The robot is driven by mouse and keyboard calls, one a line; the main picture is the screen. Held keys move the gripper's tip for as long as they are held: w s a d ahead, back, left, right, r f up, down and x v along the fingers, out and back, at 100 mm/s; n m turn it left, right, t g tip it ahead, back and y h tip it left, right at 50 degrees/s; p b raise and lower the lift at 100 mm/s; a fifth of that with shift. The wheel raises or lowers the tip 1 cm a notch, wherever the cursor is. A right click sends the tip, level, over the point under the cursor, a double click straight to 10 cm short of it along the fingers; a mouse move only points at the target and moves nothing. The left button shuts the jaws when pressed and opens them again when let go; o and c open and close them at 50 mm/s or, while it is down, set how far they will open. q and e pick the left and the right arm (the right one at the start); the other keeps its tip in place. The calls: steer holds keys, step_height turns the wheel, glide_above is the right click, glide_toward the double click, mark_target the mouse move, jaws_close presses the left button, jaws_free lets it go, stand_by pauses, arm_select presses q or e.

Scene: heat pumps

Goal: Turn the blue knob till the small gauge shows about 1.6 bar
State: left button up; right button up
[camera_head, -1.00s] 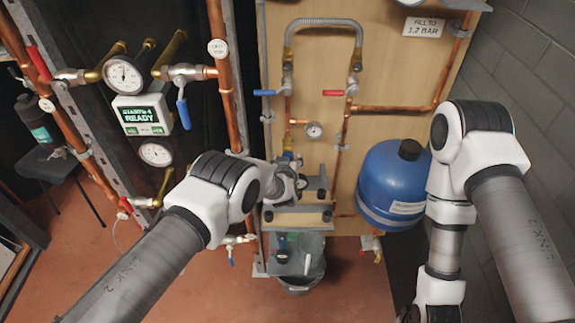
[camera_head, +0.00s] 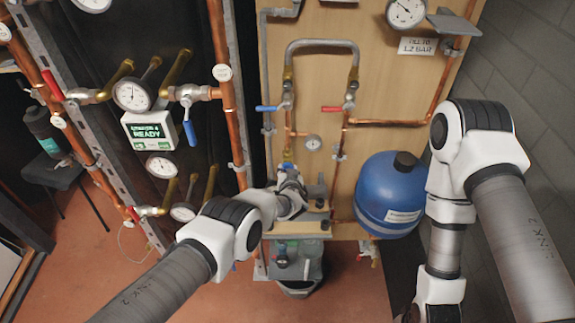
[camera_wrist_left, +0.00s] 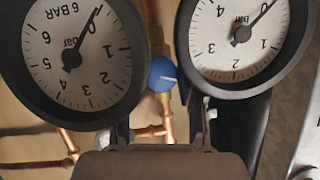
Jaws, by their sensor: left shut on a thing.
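The blue knob (camera_head: 287,167) is at the lower middle of the wooden board. In the left wrist view the blue knob (camera_wrist_left: 162,75) shows between two large dials, with copper pipe around it. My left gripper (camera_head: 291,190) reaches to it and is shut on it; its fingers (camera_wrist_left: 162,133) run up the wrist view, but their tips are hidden. The wrist view shows both dials upside down: a 6 bar gauge (camera_wrist_left: 70,95) and a 4 bar gauge (camera_wrist_left: 238,60), each needle near zero. A small gauge (camera_head: 313,143) on the board is too small to read. My right gripper is out of view.
A red lever (camera_head: 332,109) and a blue lever (camera_head: 266,108) sit above the knob on the pipes. A sign (camera_head: 418,46) and a large gauge (camera_head: 405,12) are at the upper right.

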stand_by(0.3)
arm_select(q)
steer(key=o, duration=1.1)
steer(key=shift+o, duration=0.2)
